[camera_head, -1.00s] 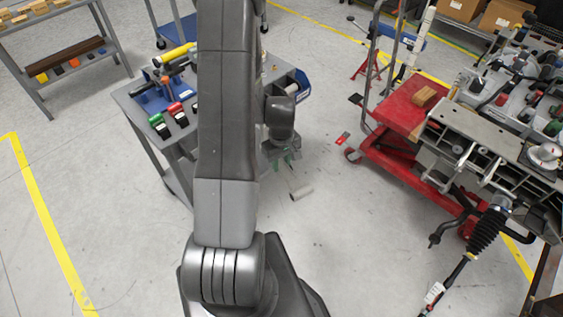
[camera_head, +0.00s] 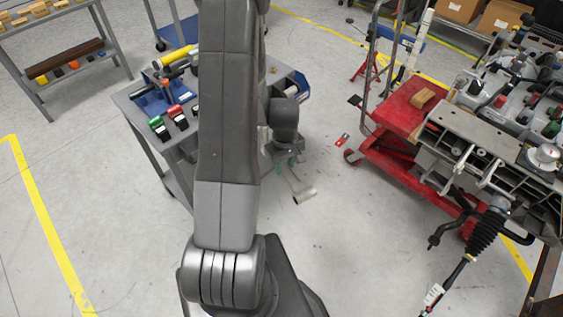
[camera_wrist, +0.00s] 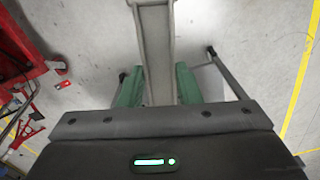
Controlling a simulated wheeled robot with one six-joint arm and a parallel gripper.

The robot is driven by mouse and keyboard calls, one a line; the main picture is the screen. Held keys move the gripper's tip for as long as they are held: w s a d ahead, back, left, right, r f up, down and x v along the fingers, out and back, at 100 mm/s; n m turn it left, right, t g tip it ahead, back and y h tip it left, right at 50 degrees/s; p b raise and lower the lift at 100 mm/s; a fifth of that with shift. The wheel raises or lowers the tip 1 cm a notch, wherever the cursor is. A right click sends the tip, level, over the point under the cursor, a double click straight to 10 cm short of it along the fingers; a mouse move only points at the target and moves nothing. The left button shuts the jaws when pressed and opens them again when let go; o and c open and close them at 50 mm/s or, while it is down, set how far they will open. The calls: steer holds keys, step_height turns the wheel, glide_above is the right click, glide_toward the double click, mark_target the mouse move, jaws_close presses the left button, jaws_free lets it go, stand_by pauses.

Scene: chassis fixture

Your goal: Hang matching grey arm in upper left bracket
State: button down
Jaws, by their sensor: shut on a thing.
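My gripper (camera_wrist: 158,88) is shut on a light grey arm (camera_wrist: 155,45), which runs away from between its two green fingers in the wrist view. In the head view my gripper (camera_head: 284,167) is small and partly hidden behind my own arm. The grey arm (camera_head: 297,186) hangs below it, ending in a pale cylinder, above open floor. The chassis fixture (camera_head: 480,130) stands at the right, well apart from my gripper. I cannot tell which of its parts is the upper left bracket.
A red cart (camera_head: 405,108) with a wooden block stands just left of the chassis. A grey tool cart (camera_head: 140,100) with tools and a blue bin is behind my arm. A black bellows joint (camera_head: 487,230) sticks out from the chassis front.

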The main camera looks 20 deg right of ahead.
mark_target(304, 183)
steer(key=shift+s+d+b, duration=0.3)
steer(key=shift+s+d, duration=0.25)
steer(key=shift+s, duration=0.75)
steer(key=shift+s+d+b, duration=0.25)
steer(key=shift+s+d, duration=0.25)
steer(key=shift+s, duration=0.8)
steer(key=shift+s+d+b, duration=0.3)
steer(key=shift+s+d, duration=0.25)
steer(key=shift+s, duration=0.75)
steer(key=shift+w, duration=0.1)
